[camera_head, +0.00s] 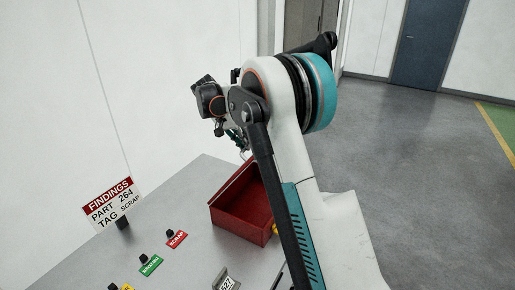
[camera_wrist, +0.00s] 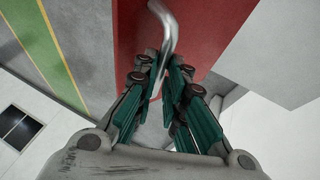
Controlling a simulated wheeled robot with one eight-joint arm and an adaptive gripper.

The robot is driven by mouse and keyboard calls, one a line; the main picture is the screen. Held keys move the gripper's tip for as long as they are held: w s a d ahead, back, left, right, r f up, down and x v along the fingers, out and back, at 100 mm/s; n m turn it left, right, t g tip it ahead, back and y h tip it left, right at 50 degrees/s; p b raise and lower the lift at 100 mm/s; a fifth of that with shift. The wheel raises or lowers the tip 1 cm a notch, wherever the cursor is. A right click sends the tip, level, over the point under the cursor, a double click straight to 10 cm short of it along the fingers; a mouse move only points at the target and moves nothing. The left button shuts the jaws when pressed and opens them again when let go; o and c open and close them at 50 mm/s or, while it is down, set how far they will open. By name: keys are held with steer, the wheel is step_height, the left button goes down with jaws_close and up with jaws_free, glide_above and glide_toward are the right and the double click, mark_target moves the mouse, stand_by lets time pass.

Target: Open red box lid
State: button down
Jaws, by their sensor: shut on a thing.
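The red box (camera_head: 243,222) stands on the grey table, partly behind my arm. Its dark red inside seems to show from above, but my arm hides its right side and I cannot tell the lid's full angle. In the wrist view the red lid (camera_wrist: 214,32) fills the top, with a curved silver handle (camera_wrist: 168,28) on it. My gripper (camera_wrist: 165,70) has its green fingers closed around the handle's lower part. In the head view my gripper (camera_head: 236,137) is above the box's back left edge, small and partly hidden.
A FINDINGS sign (camera_head: 109,203) stands at the table's left edge. A red SCRAP label (camera_head: 176,239) and a green label (camera_head: 151,265) sit with black knobs in front of the box. The white wall is close behind the table. Open grey floor (camera_head: 425,165) lies right.

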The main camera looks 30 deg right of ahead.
steer(key=w+a+g+p, duration=0.1)
steer(key=w+a+p, duration=0.2)
steer(key=w+a, duration=0.3)
steer(key=shift+w+a+h, duration=0.25)
steer(key=shift+w+h, duration=0.15)
steer(key=shift+w, duration=1.45)
steer(key=shift+f, duration=0.1)
steer(key=c, duration=1.9)
jaws_free()
steer(key=shift+o, duration=1.2)
steer(key=shift+w+d, duration=0.15)
